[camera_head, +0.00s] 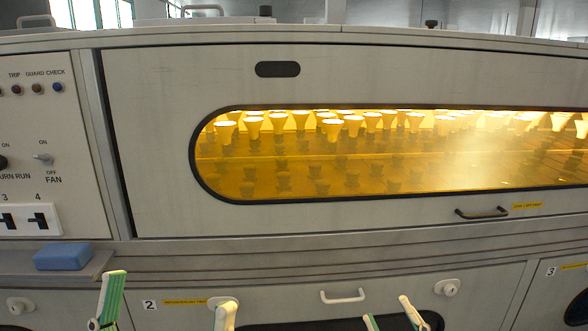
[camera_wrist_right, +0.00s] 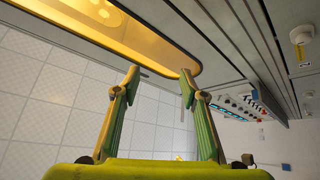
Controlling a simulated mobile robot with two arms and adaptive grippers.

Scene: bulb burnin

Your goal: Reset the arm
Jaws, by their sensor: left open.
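My left gripper (camera_head: 169,290) shows at the bottom left of the head view. Its two green and pale fingers stand wide apart with nothing between them. My right gripper (camera_head: 387,309) shows at the bottom, right of centre. In the right wrist view, the right gripper (camera_wrist_right: 160,76) has its two green fingers apart and empty. Both grippers are in front of the lower panels of a large grey burn-in cabinet (camera_head: 150,120). The rest of both arms is out of the head view.
The cabinet's long window (camera_head: 300,170) glows yellow over rows of bulbs (camera_head: 333,130). A dark handle (camera_head: 482,213) and a white handle (camera_head: 343,296) stick out. A blue block (camera_head: 63,257) lies on a ledge (camera_head: 90,272) below the switch panel (camera_head: 40,150).

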